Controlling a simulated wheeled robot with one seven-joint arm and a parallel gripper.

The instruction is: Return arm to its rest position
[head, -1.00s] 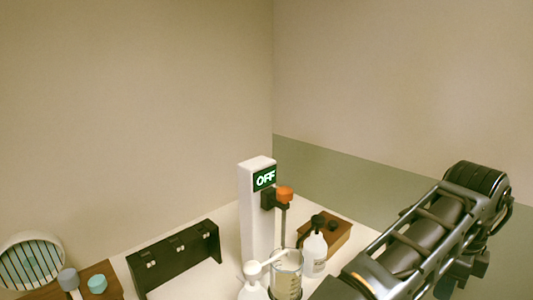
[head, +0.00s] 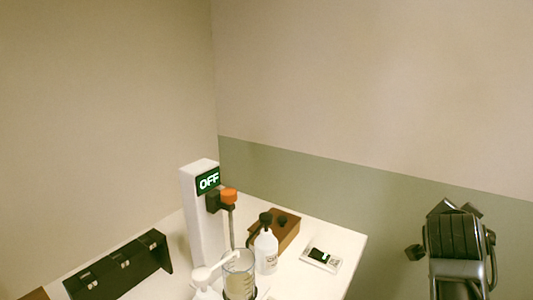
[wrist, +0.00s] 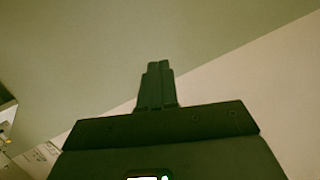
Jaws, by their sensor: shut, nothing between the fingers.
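My arm shows at the lower right of the head view, off to the right of the white table (head: 327,237); my gripper is not visible there. In the wrist view my gripper (wrist: 156,68) points up the picture, its two fingers pressed together with nothing between them. No object touches the fingers.
On the table stand a white post with an OFF display (head: 205,215), a beaker (head: 238,276), a white bottle (head: 266,252), a wooden block (head: 284,232), a small scale-like device (head: 321,258) and a black rack (head: 117,268).

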